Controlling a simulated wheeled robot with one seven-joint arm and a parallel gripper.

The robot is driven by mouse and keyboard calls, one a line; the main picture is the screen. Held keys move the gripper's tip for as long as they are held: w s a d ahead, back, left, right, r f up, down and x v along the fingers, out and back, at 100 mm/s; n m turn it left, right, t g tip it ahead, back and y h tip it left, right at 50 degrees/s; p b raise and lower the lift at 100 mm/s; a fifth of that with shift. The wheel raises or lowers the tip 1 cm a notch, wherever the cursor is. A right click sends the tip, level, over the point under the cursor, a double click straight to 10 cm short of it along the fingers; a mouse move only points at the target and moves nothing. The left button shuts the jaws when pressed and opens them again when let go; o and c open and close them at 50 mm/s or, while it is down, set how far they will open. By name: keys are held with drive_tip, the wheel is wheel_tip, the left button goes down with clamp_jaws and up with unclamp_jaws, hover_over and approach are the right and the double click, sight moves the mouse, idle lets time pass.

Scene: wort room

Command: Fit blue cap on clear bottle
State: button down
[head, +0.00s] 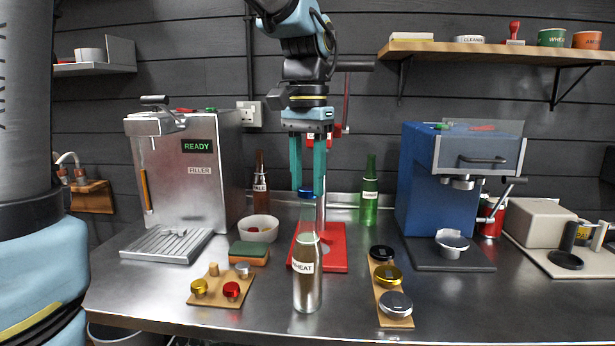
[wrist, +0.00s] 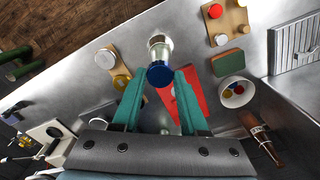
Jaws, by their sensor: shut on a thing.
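A blue cap (head: 306,191) is held between the fingertips of my gripper (head: 308,194); it also shows in the wrist view (wrist: 160,74). I cannot tell whether the cap touches the neck.
A red stand (head: 332,250) is behind the bottle. A board with caps (head: 391,306) lies to its right, another board (head: 211,299) to its left. A bowl (head: 259,236), sponge (head: 248,255), brown bottle (head: 261,195) and green bottle (head: 369,200) stand further back. Machines flank both sides.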

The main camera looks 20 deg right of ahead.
drive_tip(key=shift+f, duration=0.75)
idle(1.6)
unclamp_jaws()
idle(0.5)
drive_tip(key=shift+r, duration=0.1)
drive_tip(key=shift+r+p, duration=3.25)
drive_tip(key=shift+r, duration=0.2)
